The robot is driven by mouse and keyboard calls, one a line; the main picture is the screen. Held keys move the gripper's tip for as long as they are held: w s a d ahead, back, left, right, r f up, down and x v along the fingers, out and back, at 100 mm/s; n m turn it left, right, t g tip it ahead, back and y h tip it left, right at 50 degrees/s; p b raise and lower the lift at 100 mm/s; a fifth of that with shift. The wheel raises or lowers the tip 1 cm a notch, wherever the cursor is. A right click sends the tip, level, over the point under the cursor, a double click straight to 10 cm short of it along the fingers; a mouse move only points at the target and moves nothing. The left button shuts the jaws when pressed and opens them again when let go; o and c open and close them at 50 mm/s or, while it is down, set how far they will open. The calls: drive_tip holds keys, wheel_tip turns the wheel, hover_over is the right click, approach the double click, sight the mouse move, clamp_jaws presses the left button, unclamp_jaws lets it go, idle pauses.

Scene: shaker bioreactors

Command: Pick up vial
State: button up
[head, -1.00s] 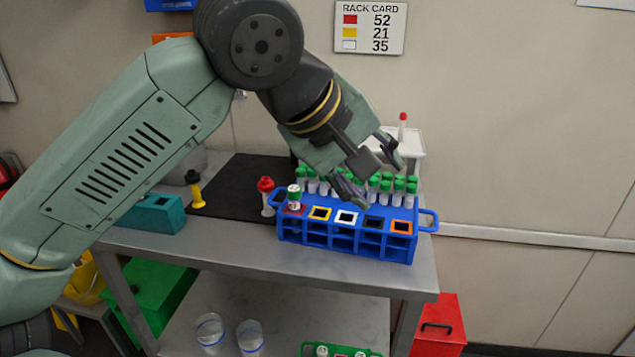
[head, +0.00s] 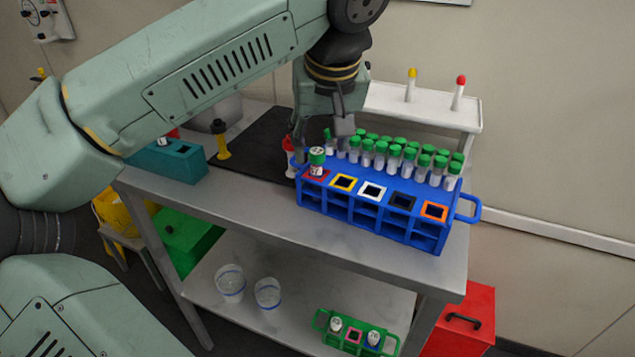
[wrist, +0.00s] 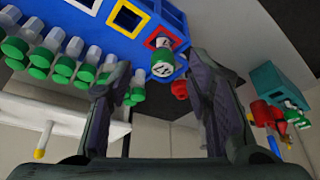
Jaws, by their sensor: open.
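The blue rack (head: 340,214) stands on the metal table. A green-capped vial (head: 317,161) with a white label stands in its red-framed slot at the left end. Several other green-capped vials (head: 408,160) stand in rows along the rack's back. My gripper (head: 320,143) is open and points down just behind the labelled vial. In the wrist view my gripper (wrist: 158,82) has a finger on either side. The labelled vial (wrist: 163,56) shows between and beyond the fingertips, its cap toward me. I see no contact with it.
A white shelf (head: 380,99) behind holds a yellow-capped and a red-capped vial. A red-topped item (head: 289,145) stands close at the rack's left, partly hidden. A yellow tool with a black top (head: 222,145) and a teal block (head: 185,162) are further left.

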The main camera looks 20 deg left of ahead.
sight(317, 152)
drive_tip(key=b+x, duration=0.3)
drive_tip(key=x, duration=0.2)
drive_tip(key=shift+a, duration=0.2)
drive_tip(key=shift+c, duration=0.3)
drive_tip(key=c, duration=0.9)
drive_tip(key=shift+r, duration=0.15)
